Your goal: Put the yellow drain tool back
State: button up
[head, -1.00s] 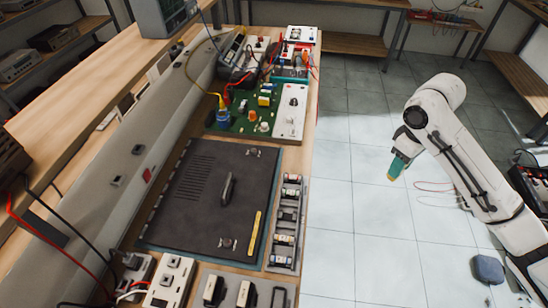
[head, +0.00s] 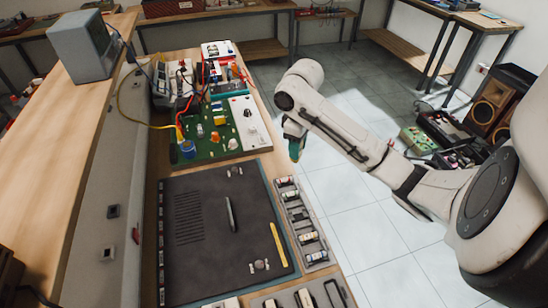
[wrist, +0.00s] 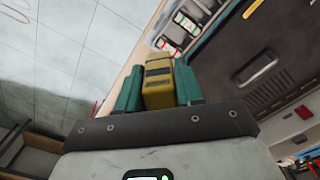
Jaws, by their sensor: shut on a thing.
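My gripper (wrist: 158,88) is shut on a yellow block-like thing with dark bands (wrist: 158,82), held between its teal fingers. It looks like the yellow drain tool; its far end is hidden. In the head view my gripper (head: 294,149) is by the bench's right edge, above and beyond the small-parts tray, and the held thing cannot be made out there. A slim yellow strip (head: 278,244) lies on the dark panel (head: 200,250) on the bench; it also shows at the top of the wrist view (wrist: 251,8).
A grey tray of small cylindrical parts (head: 302,222) lies along the bench edge. A green circuit board (head: 205,138) with wires and a white plate (head: 248,122) is behind the panel. Speakers (head: 495,100) and boxes are on the floor at right.

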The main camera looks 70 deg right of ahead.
jog(key=shift+w+d+f, duration=1.05)
jog(key=shift+w+f, duration=0.35)
jog(key=shift+f, duration=0.5)
jog(key=shift+w+d+f, duration=1.1)
jog(key=shift+w+f, duration=0.35)
jog(key=shift+f, duration=0.5)
jog(key=shift+w+d+f, duration=1.05)
jog(key=shift+w+f, duration=0.35)
jog(key=shift+f, duration=0.5)
jog(key=shift+f, duration=0.1)
jog(key=o, duration=1)
notch_tip(320, 180, up, 12)
jog(key=shift+r+b, duration=0.1)
jog(key=shift+b, duration=0.4)
